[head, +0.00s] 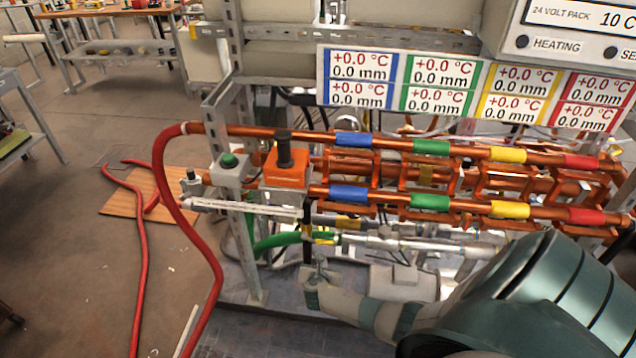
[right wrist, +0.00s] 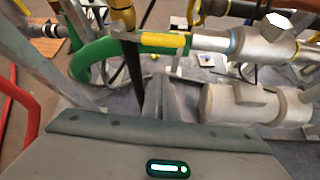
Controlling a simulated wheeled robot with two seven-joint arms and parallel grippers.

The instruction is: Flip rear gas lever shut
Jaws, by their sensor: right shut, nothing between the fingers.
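A yellow strip (right wrist: 165,40) lies along a green part beside the silver pipe in the right wrist view. Yellow also shows there in the head view (head: 325,236), and a second yellow piece (head: 348,223) sits just behind it. I cannot tell which of these is the rear gas lever or how it is turned. My right gripper (head: 312,268) comes in from the lower right, below and close to the yellow and green part. It is shut and empty; its grey fingers (right wrist: 165,92) are partly seen in the right wrist view. My left gripper is not in view.
Copper pipes with coloured bands (head: 430,202) run above my right gripper. A silver fitting (right wrist: 250,105) lies right of it. A green hose (right wrist: 95,55) and a red hose (head: 165,190) curve at the left. An orange valve block (head: 286,176) stands above. Open floor is at far left.

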